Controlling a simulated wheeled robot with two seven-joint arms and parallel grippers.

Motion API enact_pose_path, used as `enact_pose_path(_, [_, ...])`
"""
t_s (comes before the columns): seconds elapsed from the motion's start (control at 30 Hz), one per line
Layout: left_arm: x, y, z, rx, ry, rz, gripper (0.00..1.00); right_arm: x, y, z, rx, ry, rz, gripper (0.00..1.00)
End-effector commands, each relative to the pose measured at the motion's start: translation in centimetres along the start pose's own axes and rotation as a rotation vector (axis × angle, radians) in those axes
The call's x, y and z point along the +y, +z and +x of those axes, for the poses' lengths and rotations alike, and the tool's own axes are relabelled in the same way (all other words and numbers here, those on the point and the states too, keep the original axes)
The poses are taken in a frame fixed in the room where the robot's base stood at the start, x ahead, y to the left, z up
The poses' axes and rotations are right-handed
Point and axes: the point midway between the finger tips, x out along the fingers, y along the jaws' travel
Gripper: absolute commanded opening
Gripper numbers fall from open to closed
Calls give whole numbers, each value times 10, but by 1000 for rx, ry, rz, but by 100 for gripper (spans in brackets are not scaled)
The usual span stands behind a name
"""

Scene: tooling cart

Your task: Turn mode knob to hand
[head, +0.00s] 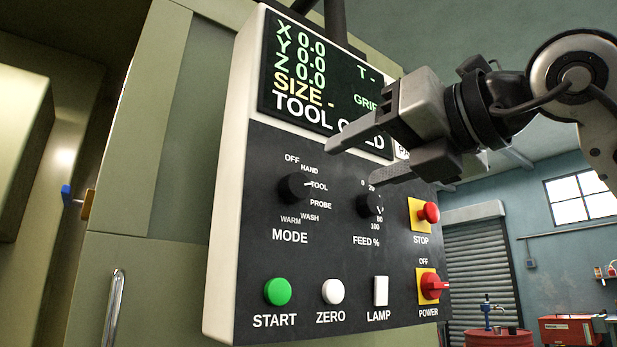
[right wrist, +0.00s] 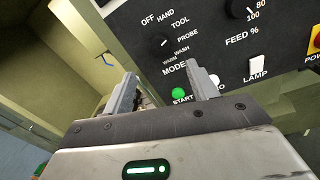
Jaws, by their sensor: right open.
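The black mode knob (head: 294,187) is on the dark control panel (head: 262,240), left of centre. Its white pointer mark faces the TOOL label in the head view. The HAND label (head: 309,169) is above and to the right of the knob. The knob also shows in the right wrist view (right wrist: 157,47), beyond my fingers. My right gripper (head: 354,163) is open and empty, in front of the panel, with its fingertips up and right of the mode knob and apart from it. It also shows in the right wrist view (right wrist: 164,77). My left gripper is not in view.
The feed knob (head: 369,205) is close below my right fingers. The screen (head: 300,85) is partly hidden by my gripper. A red stop button (head: 428,212), red power switch (head: 434,286), green start button (head: 278,291), white zero button (head: 333,291) and lamp switch (head: 381,291) are nearby.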

Motion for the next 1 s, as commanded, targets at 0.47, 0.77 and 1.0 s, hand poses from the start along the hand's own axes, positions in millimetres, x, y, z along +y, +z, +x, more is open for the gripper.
enact_pose_path(0.47, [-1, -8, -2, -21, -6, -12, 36, 1, 1, 92, 2, 2, 0, 58])
enact_pose_path(0.77, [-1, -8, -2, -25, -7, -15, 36, 1, 0, 105, 0, 3, -2, 58])
enact_pose_path(1.0, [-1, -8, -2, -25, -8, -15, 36, 1, 0, 105, 0, 3, -1, 39])
